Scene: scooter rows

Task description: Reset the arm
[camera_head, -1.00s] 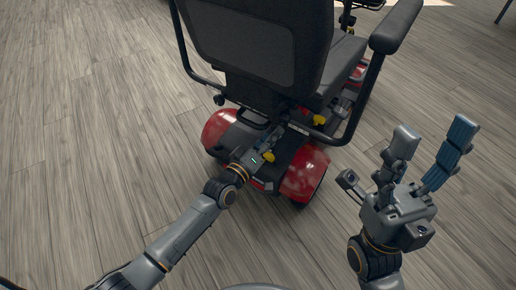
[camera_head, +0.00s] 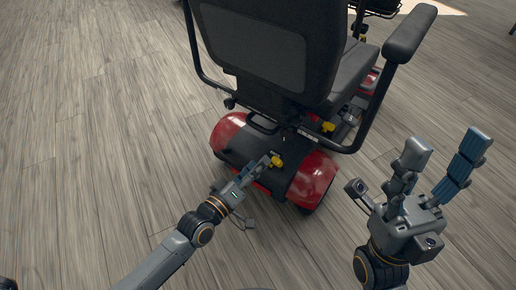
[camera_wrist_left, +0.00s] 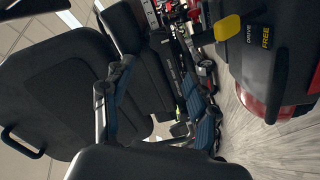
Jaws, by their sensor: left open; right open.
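My left gripper (camera_head: 256,169) is open behind the rear of a red and black mobility scooter (camera_head: 312,176). In the head view its fingers overlap the rear cover near a yellow lever (camera_head: 276,162); whether they touch it I cannot tell. In the left wrist view the yellow lever (camera_wrist_left: 227,28) sits beside the words "DRIVE" and "FREE", to the right of the gripper's fingers, with nothing visible held. My right gripper (camera_head: 446,156) is open and empty, fingers pointing up, in the air right of the scooter.
The scooter's black seat back (camera_head: 268,45) and armrest (camera_head: 410,32) stand just ahead of both arms. The wood-look floor (camera_head: 90,130) is clear on the left.

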